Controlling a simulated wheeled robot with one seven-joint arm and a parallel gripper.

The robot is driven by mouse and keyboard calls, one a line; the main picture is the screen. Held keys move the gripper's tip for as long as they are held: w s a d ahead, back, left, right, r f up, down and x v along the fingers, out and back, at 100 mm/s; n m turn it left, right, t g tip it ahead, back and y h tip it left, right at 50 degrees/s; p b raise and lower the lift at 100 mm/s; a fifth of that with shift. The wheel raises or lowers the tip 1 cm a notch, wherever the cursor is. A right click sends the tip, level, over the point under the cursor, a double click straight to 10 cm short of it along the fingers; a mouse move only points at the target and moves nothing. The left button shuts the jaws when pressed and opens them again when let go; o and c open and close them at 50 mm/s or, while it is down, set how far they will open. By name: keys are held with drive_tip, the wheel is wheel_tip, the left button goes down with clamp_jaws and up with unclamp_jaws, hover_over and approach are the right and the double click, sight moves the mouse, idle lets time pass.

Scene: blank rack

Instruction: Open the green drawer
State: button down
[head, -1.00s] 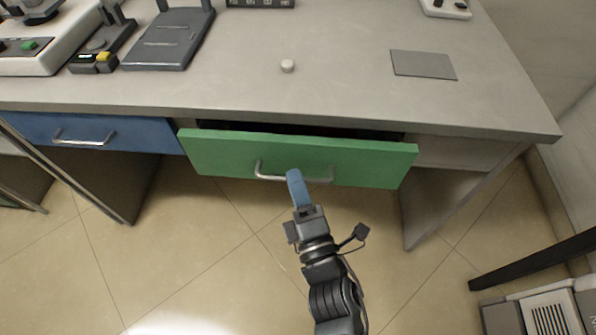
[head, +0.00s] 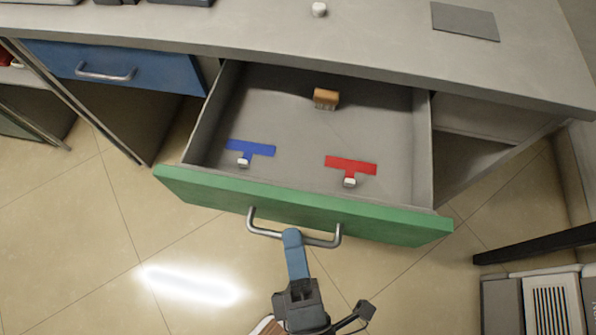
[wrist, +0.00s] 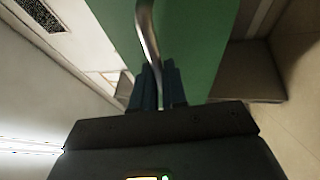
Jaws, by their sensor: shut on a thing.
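The green drawer (head: 395,224) is pulled well out from under the desk, and its inside shows in the head view. Its metal bar handle (head: 262,231) is on the front face. My gripper (head: 292,238) is shut on the handle near its middle. In the wrist view the two blue fingers of my gripper (wrist: 158,88) close on either side of the handle (wrist: 148,32), in front of the green face (wrist: 185,45). In the drawer lie a blue T-shaped piece and a red T-shaped piece, each with a small white block, and an orange-brown block.
A shut blue drawer (head: 150,68) is to the left. The grey desk top (head: 240,25) carries a small white knob-like object (head: 319,9) and a grey flat plate (head: 465,21). A dark bar and grey box (head: 552,305) stand at the lower right. Tiled floor is open in front.

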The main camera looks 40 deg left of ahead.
drive_tip(key=shift+s+d, duration=0.1)
drive_tip(key=shift+s, duration=0.05)
drive_tip(key=c, duration=1.2)
unclamp_jaws()
drive_tip(key=shift+o, duration=0.2)
drive_tip(key=v, duration=0.8)
